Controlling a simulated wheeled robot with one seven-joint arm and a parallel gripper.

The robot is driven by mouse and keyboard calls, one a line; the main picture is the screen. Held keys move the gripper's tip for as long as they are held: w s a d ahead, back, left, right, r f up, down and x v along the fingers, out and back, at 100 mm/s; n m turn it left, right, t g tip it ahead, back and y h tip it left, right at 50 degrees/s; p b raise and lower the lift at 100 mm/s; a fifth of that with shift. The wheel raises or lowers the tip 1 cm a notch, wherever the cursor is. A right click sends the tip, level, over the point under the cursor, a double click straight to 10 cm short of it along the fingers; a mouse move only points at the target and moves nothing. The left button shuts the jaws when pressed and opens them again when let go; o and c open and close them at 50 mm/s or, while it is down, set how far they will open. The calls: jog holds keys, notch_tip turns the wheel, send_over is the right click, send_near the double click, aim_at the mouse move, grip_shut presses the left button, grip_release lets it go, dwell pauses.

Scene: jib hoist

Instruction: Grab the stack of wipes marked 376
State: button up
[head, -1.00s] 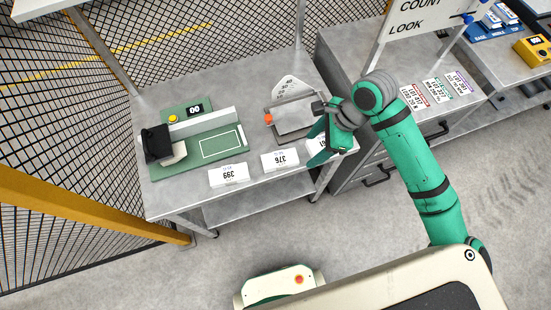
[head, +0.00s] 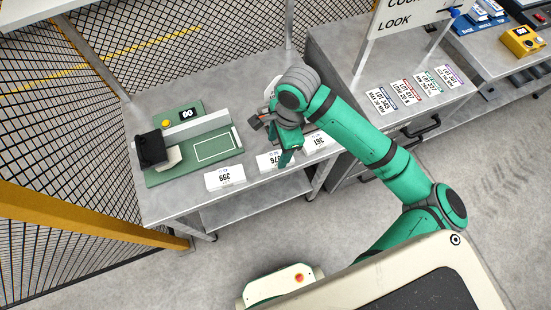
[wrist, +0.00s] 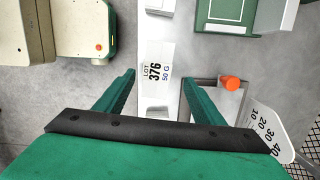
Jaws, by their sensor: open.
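The stack of wipes marked 376 (head: 265,163) is a white block near the front edge of the grey bench, between the stacks marked 399 (head: 225,178) and 361 (head: 316,143). My gripper (head: 285,158) is over its right part in the head view and hides some of it. In the wrist view the 376 label (wrist: 155,70) faces me between the two green fingers of my gripper (wrist: 158,79). The fingers are open and empty, apart from each other on either side of the label. I cannot tell how far above the stack they are.
A green mat station (head: 195,150) with a black block stands at the bench's left. A metal plate with an orange knob (wrist: 229,83) and a numbered dial (wrist: 268,128) sits close to one finger. A sign (head: 405,18) stands on the neighbouring cabinet.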

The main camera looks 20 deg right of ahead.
aim_at(276, 159)
jog(key=f, duration=0.4)
jog(key=shift+s+a+f, duration=0.3)
jog(key=shift+a+f, duration=0.05)
jog(key=shift+f, duration=0.05)
jog(key=shift+c, duration=0.7)
jog(key=c, duration=1)
jog(key=shift+c, duration=0.2)
